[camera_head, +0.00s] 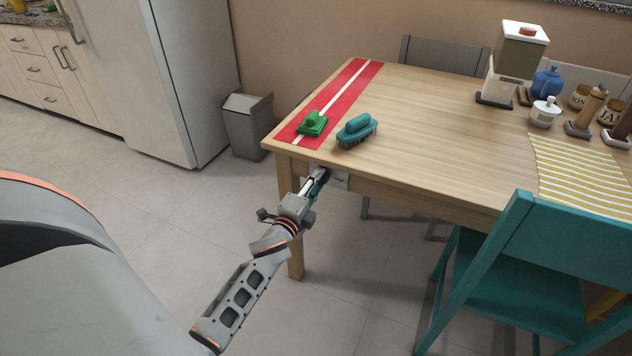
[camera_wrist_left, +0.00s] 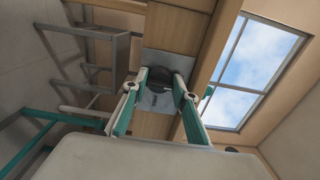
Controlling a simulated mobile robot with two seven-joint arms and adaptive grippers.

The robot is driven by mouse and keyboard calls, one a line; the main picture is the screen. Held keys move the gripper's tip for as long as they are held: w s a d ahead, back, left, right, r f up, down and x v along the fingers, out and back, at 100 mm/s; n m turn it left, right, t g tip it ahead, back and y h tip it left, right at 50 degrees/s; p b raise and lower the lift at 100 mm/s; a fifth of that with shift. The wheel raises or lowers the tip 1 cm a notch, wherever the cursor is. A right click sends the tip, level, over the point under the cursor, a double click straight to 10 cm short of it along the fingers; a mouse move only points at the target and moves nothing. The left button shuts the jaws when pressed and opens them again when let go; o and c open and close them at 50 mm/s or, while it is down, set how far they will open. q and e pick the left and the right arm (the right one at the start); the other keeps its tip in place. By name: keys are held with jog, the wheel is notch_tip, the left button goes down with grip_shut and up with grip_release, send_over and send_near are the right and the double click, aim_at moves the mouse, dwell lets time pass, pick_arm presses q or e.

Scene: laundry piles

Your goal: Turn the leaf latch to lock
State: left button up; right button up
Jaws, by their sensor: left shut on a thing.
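The leaf latch shows as a grey plate (camera_head: 340,181) on the side of the wooden table, just under the top near its left corner. In the left wrist view the same plate (camera_wrist_left: 177,63) carries a dark round part (camera_wrist_left: 157,77), partly covered by my fingers. My left gripper (camera_head: 321,175) reaches up to the latch from below left. In the left wrist view its two fingers (camera_wrist_left: 160,86) stand on either side of the dark part and are shut on it. The latch's exact turn angle cannot be told. My right gripper is not in view.
A teal chair (camera_head: 520,270) stands at the front right. A grey bin (camera_head: 248,124) is beside the fridge. Floor left of the table is clear.

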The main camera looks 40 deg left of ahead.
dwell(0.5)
pick_arm(q)
jog(key=o, duration=1.1)
jog(key=shift+s, duration=0.1)
jog(key=v, duration=1.2)
